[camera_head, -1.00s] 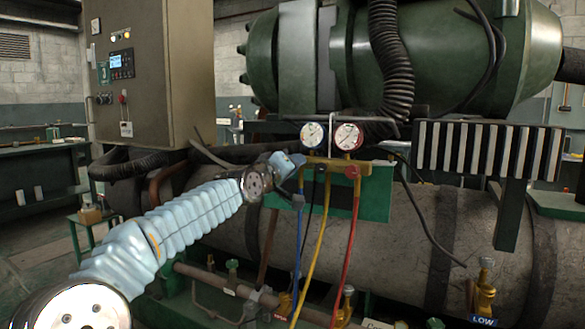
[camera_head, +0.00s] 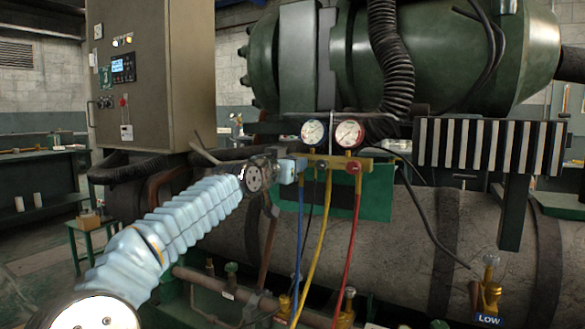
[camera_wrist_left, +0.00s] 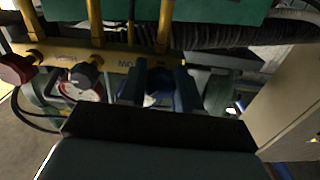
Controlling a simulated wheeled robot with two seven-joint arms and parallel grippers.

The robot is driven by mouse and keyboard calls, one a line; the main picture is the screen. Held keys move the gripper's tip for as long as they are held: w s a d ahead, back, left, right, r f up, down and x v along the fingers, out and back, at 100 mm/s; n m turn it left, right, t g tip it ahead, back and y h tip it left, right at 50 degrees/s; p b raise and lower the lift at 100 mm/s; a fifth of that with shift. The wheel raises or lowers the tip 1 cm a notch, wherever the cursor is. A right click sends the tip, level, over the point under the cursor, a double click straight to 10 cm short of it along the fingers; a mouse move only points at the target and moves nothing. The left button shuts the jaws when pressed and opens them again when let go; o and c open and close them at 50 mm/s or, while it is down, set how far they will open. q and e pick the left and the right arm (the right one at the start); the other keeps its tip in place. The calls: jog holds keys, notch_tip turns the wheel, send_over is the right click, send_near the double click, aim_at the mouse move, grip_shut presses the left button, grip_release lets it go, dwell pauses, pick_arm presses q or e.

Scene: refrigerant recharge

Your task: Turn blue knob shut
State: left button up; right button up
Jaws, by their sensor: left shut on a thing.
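The gauge manifold (camera_head: 335,161) is a yellow bar with a blue gauge (camera_head: 313,132) and a red gauge (camera_head: 348,133) above it. My left gripper (camera_head: 298,170) is at the bar's left end, shut on the blue knob. In the left wrist view the blue knob (camera_wrist_left: 157,84) sits between the two fingers of my left gripper (camera_wrist_left: 158,92). In the head view the fingers hide most of the knob. The red knob (camera_head: 354,167) is at the bar's right end and also shows in the left wrist view (camera_wrist_left: 15,69). My right gripper is not in view.
Blue, yellow and red hoses (camera_head: 319,245) hang below the manifold. A dark knob (camera_wrist_left: 83,75) is beside the blue one. A grey control cabinet (camera_head: 150,75) stands at left. A large grey tank (camera_head: 405,235) lies behind, with a green compressor (camera_head: 440,55) above.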

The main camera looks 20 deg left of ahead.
pick_arm(q)
jog(key=m, duration=0.4)
jog(key=shift+f+m, duration=0.1)
jog(key=shift+m, duration=0.2)
jog(key=m, duration=0.4)
jog(key=shift+a+m+b, duration=0.1)
jog(key=shift+m+b, duration=0.2)
jog(key=shift+m, duration=0.1)
jog(key=o, duration=1)
jog(key=shift+o, duration=0.2)
jog(key=s+a+b, duration=0.1)
jog(key=s+b, duration=0.6)
jog(key=s, duration=0.6)
jog(key=shift+s, duration=0.4)
